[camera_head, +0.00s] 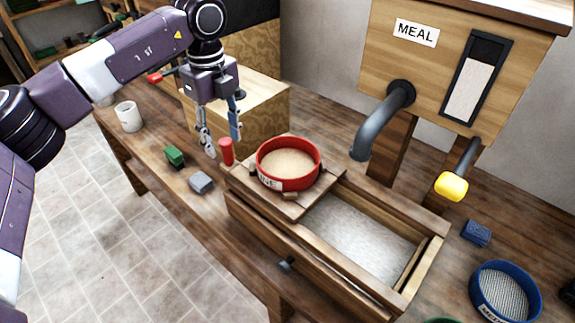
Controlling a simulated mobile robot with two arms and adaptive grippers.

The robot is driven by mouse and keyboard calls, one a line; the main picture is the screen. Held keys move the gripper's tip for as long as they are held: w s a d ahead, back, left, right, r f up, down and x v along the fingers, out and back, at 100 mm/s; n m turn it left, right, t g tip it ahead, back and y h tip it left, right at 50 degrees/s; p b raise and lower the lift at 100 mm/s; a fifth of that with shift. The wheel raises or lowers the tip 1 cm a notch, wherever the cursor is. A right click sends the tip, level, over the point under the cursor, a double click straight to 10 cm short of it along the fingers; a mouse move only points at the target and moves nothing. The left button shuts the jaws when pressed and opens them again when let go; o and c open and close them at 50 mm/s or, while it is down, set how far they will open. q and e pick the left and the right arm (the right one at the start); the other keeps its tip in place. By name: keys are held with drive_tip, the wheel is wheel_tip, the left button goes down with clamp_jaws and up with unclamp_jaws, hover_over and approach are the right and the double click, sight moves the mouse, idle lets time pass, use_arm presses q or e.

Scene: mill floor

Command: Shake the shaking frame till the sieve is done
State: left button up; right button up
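The shaking frame (300,207) is a wooden board on the left part of a wooden box. A red round sieve (264,162) sits on it, holding pale meal, with a partly readable label on its front. An upright red handle (227,152) stands at the frame's left end. My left gripper (222,146) points down at this handle, its two fingers apart on either side of the handle's top. I cannot tell whether they touch it. My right gripper is out of view.
The open box (437,246) holds pale flour right of the frame. A wooden MEAL hopper (450,60) with a grey spout (382,120) and yellow-tipped lever (452,186) stands behind. A blue sieve (503,292), blue block (476,232), green block (174,156), grey block (201,183) and white mug (128,117) lie around.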

use_arm(q)
drive_tip(key=shift+s+d, duration=0.1)
drive_tip(key=shift+d, duration=0.05)
drive_tip(key=shift+r, duration=0.25)
wheel_tip(320, 180, up, 9)
drive_tip(key=p, duration=0.6)
drive_tip(key=shift+f, duration=0.2)
drive_tip(key=shift+f, duration=0.15)
